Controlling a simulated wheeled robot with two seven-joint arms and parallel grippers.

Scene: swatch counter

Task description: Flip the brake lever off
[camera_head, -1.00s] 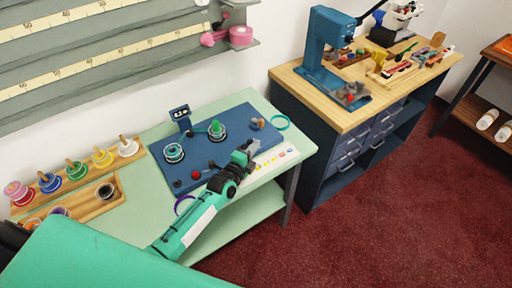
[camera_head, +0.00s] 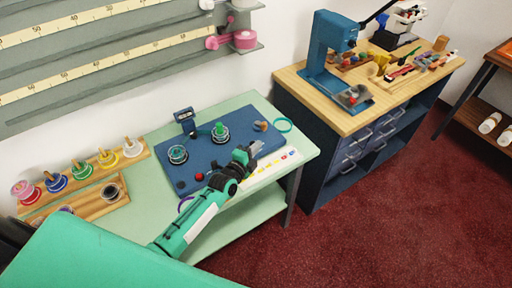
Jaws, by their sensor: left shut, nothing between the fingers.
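The blue winder board (camera_head: 212,155) lies on the pale green counter. It carries a spindle with a green spool (camera_head: 220,132), a second spindle (camera_head: 177,154), a small counter display (camera_head: 184,116), a red knob (camera_head: 199,176), a black knob (camera_head: 181,185) and a tan knob (camera_head: 261,126). I cannot tell which part is the brake lever; it may be hidden behind my arm. My left gripper (camera_head: 256,147) is shut and empty, over the board's right part, below the tan knob in the picture. Contact with the board cannot be made out. My right gripper is not in view.
A wooden rack with several coloured spools (camera_head: 80,170) stands at the counter's left. A teal ring (camera_head: 283,125) lies at its right end, and a strip with coloured marks (camera_head: 272,167) along its front. A wooden-topped cabinet with a blue press (camera_head: 325,50) stands to the right.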

